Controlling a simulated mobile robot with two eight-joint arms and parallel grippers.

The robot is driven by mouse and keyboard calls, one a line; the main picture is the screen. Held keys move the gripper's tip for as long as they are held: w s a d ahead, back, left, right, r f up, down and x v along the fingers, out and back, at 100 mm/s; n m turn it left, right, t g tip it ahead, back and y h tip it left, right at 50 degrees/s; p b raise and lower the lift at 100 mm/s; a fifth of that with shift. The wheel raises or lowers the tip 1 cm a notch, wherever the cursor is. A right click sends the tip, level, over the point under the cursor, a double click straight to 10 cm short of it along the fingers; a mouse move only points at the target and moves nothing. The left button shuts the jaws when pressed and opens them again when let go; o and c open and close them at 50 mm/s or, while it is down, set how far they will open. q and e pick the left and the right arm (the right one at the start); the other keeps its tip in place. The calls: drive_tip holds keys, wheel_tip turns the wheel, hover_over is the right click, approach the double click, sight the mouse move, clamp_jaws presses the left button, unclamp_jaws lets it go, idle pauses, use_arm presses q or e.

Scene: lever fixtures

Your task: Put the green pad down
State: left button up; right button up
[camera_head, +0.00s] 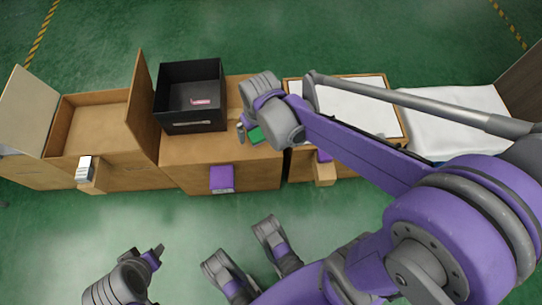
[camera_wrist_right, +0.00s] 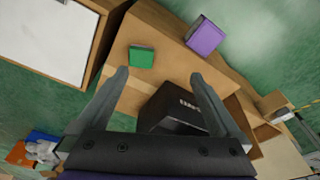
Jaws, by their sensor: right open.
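The green pad (camera_head: 255,135) lies on the wooden cabinet top, right of the black box, partly hidden by my right wrist in the head view. In the right wrist view the green pad (camera_wrist_right: 141,58) rests flat near the cabinet edge, with a small grey piece along one side. My right gripper (camera_wrist_right: 160,75) has its fingers wide apart with nothing between them; the pad appears beyond the left fingertip. In the head view my right gripper (camera_head: 241,128) is above the cabinet, beside the pad. My left gripper (camera_head: 158,252) is low at the bottom left, away from the cabinets; its jaw gap is unclear.
A black open box (camera_head: 190,125) holds a small pink item (camera_head: 202,101). An open wooden box (camera_head: 57,130) stands left, a white-topped cabinet (camera_head: 350,107) right. A purple block (camera_head: 221,178) juts from the cabinet front.

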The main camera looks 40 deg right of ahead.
drive_tip(key=s+a+r+n+t, duration=0.1)
drive_tip(key=s+a, duration=0.3)
drive_tip(key=s, duration=0.9)
drive_tip(key=shift+r+t, duration=0.15)
drive_tip(key=shift+t, duration=0.55)
drive_tip(key=shift+r, duration=0.1)
